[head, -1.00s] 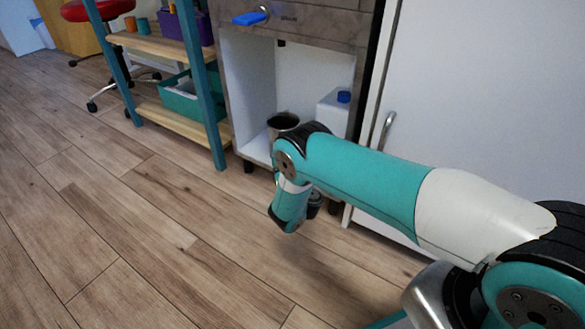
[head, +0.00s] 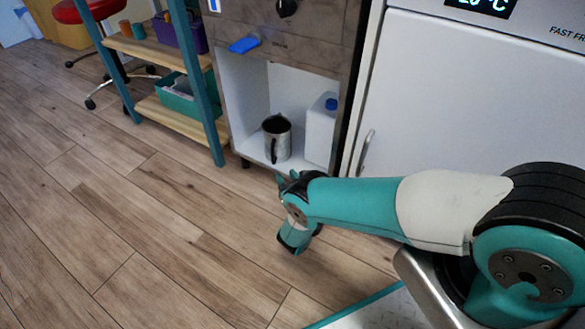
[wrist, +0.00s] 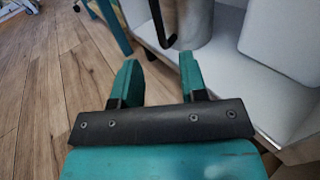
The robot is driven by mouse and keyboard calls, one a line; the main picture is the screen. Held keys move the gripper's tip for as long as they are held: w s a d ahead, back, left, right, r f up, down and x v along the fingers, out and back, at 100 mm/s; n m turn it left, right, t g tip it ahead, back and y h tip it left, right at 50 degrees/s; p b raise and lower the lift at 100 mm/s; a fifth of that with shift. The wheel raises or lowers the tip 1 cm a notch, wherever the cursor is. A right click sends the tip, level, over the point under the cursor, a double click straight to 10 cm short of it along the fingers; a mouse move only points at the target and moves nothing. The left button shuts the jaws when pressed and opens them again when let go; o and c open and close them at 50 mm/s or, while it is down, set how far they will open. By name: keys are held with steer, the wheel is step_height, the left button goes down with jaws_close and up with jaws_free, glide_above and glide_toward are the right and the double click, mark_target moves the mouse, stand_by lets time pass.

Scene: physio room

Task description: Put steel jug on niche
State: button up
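The steel jug (head: 277,140) stands upright inside the white niche (head: 257,103) of the grey-brown cabinet, near its front left, with its dark handle facing out. In the wrist view the jug's lower part (wrist: 188,22) and black handle show just beyond my fingers. My gripper (wrist: 160,75) is open and empty, its two teal fingers apart, a short way in front of the jug and not around it.
A white container with a blue cap (head: 321,130) stands right of the jug in the niche. A blue object (head: 244,45) sits at the cabinet front above. A shelf rack (head: 171,118) stands left, a white freezer (head: 470,110) right. The wooden floor (head: 120,220) is clear.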

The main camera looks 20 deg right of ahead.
steer(key=w+r+m+g+h, duration=0.3)
steer(key=w+r+m+h, duration=0.2)
steer(key=w+r+m, duration=0.6)
step_height(320, 180, up, 15)
steer(key=s+m+g+y, duration=0.15)
steer(key=m+g, duration=0.35)
steer(key=m, duration=0.6)
steer(key=s+a+r+m+g+y, duration=0.35)
steer(key=s+r, duration=0.55)
steer(key=s, duration=0.4)
steer(key=s+a+r+m+g+y, duration=0.2)
steer(key=s+a+r+m+g, duration=0.15)
steer(key=s+r, duration=0.8)
steer(key=s+r+g+y, duration=0.1)
steer(key=s+g, duration=0.2)
steer(key=s, duration=1.5)
steer(key=shift+s+a+y, duration=0.4)
steer(key=shift+a, duration=0.05)
steer(key=shift+r, duration=0.15)
